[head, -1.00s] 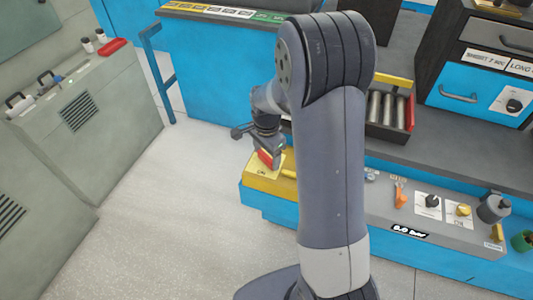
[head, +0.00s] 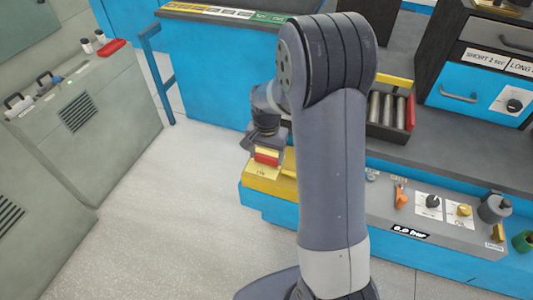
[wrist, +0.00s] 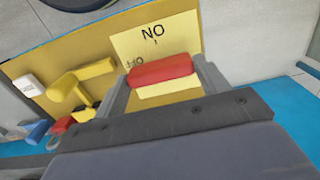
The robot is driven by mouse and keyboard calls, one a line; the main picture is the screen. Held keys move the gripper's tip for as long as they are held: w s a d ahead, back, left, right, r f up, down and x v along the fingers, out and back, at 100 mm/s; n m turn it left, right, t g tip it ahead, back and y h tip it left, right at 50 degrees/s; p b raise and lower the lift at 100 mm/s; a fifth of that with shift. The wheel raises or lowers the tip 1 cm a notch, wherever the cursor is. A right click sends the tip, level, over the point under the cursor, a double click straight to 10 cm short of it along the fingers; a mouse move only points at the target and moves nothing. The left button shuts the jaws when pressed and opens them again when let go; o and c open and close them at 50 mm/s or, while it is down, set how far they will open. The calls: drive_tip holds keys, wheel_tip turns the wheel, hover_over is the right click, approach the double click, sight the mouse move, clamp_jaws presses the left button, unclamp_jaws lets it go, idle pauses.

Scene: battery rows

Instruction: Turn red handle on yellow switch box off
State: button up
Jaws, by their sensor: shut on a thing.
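The yellow switch box (head: 262,180) sits at the left end of the blue bench. Its red handle (wrist: 162,70) lies crosswise between the two fingers of my gripper (wrist: 161,76), which is shut on it. In the head view the handle (head: 266,159) shows below my wrist. A pale yellow label (wrist: 178,33) beside the handle shows upside-down lettering that looks like "NO". A second, smaller word by the handle's left end is partly hidden.
A yellow tee-shaped handle (wrist: 80,78) stands beside the box's label, near the left finger. A grey panel with an orange lever (head: 400,196) and knobs lies to the right. The floor (head: 150,220) at left is clear.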

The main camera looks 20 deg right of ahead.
sight(267, 156)
idle(0.3)
drive_tip(key=o, duration=1)
wheel_tip(267, 156, up, 11)
drive_tip(key=shift+f, duration=0.1)
wheel_tip(267, 156, down, 11)
drive_tip(key=shift+r, duration=0.1)
idle(0.4)
